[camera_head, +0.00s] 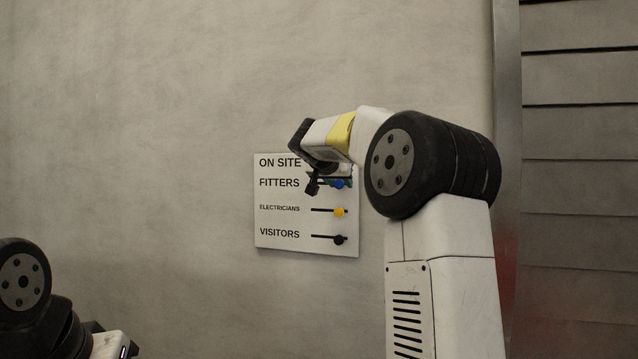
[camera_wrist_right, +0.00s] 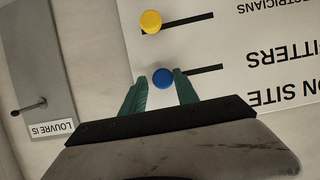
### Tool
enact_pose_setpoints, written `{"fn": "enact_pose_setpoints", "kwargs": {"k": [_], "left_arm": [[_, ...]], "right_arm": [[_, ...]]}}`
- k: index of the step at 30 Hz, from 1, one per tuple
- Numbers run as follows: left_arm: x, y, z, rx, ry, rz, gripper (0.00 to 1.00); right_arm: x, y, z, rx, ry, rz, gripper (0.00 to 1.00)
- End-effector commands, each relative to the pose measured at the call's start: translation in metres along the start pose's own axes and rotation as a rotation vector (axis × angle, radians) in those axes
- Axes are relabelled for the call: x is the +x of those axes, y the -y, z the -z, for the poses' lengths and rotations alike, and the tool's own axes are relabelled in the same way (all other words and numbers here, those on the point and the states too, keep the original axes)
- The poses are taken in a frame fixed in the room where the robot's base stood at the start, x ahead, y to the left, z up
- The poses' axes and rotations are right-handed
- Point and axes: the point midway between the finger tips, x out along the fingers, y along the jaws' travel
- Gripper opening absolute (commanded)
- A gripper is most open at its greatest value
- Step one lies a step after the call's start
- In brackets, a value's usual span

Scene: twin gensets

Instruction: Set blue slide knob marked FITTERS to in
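The white ON SITE board (camera_head: 285,222) hangs on the wall in the head view. The blue FITTERS knob (camera_head: 338,184) sits at the right end of its black slot there. In the right wrist view, turned upside down, the blue knob (camera_wrist_right: 162,78) shows with its slot (camera_wrist_right: 205,69) running right toward the FITTERS label. My right gripper (camera_wrist_right: 160,89) is open, its two green fingers on either side of the blue knob at their tips. I cannot tell whether they touch it. In the head view my right gripper (camera_head: 329,180) partly covers the FITTERS slot. My left gripper is out of view.
Below, the yellow ELECTRICIANS knob (camera_head: 339,212) and the black VISITORS knob (camera_head: 340,239) also sit at the right of their slots. The right wrist view shows a grey panel (camera_wrist_right: 35,60) with a lever and a LOUVRE label. Slatted panelling (camera_head: 580,130) stands at right.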

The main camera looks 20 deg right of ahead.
Motion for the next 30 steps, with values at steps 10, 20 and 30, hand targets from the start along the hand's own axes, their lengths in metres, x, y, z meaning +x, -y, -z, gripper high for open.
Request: {"fn": "enact_pose_setpoints", "kwargs": {"k": [10,20,30], "left_arm": [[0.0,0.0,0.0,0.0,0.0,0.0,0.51],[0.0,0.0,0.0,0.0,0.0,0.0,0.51],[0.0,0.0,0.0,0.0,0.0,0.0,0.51]], "right_arm": [[-0.001,0.001,0.0,0.0,-0.001,0.003,0.48],[-0.044,0.002,0.001,-0.001,-0.003,0.005,0.48],[-0.078,0.0,0.0,0.0,-0.001,0.002,0.48]]}}
